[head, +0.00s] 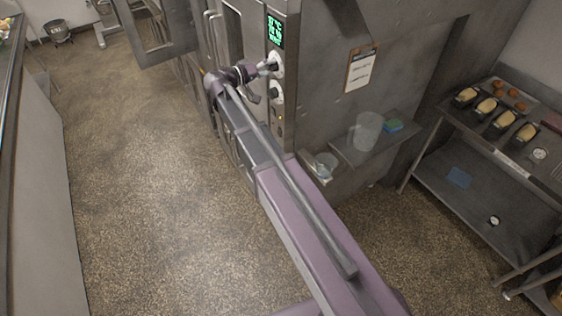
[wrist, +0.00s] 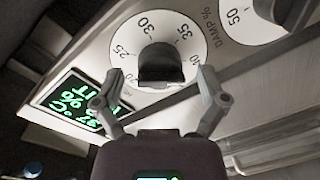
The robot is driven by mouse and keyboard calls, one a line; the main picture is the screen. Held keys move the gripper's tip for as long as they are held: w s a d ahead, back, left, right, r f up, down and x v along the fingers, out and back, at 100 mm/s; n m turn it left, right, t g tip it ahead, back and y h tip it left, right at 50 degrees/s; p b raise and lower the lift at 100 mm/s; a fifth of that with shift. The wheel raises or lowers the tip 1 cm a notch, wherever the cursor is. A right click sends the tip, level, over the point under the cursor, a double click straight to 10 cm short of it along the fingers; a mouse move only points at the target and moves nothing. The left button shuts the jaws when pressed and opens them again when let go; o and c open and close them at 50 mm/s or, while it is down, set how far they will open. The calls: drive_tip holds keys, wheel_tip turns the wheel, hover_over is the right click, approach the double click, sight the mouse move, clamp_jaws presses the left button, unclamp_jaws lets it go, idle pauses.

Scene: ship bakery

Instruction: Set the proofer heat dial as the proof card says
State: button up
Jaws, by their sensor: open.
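The proofer heat dial (wrist: 140,32) fills the upper middle of the wrist view, a white disc marked from about 20 to 40 with a black knob (wrist: 161,66). I cannot tell which number the knob points to. My gripper (wrist: 158,84) is open, one finger on each side of the knob; I cannot tell whether they touch it. In the head view my gripper (head: 262,69) is at the upper dial (head: 279,63) on the proofer front. The proof card (head: 359,70) hangs on a clipboard on the side wall, its writing too small to read.
A second dial (wrist: 258,18), marked DAMP %, sits beside it. A green display (wrist: 76,101) is above the dials. A rack (head: 455,130) with loaf tins stands right.

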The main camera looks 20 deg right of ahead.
drive_tip(key=n, duration=0.5)
drive_tip(key=shift+g, duration=0.3)
drive_tip(key=n, duration=0.5)
drive_tip(key=shift+h, duration=0.3)
drive_tip(key=n, duration=0.5)
drive_tip(key=shift+w+g+b, duration=0.1)
drive_tip(key=shift+g+b, duration=0.25)
drive_tip(key=shift+g, duration=0.05)
drive_tip(key=n, duration=0.6)
drive_tip(key=shift+a+h+b, duration=0.1)
drive_tip(key=shift+h+b, duration=0.25)
drive_tip(key=shift+h, duration=0.05)
drive_tip(key=v, duration=1.3)
drive_tip(key=s+d+f+m+g+y+b, duration=0.1)
drive_tip(key=s+d+f+m+y+b, duration=0.2)
drive_tip(key=f, duration=0.6)
drive_tip(key=s+d+f+m+g+y+b, duration=0.1)
drive_tip(key=s+d+f+m+y+b, duration=0.2)
drive_tip(key=f, duration=0.6)
drive_tip(key=s+d+f+m+g+y+b, duration=0.1)
drive_tip(key=s+d+f+m+y+b, duration=0.3)
drive_tip(key=f, duration=0.6)
drive_tip(key=shift+s+d+m+g+b, duration=0.35)
drive_tip(key=shift+s+d+b, duration=1.05)
drive_tip(key=shift+s, duration=0.75)
drive_tip(key=shift+a, duration=0.2)
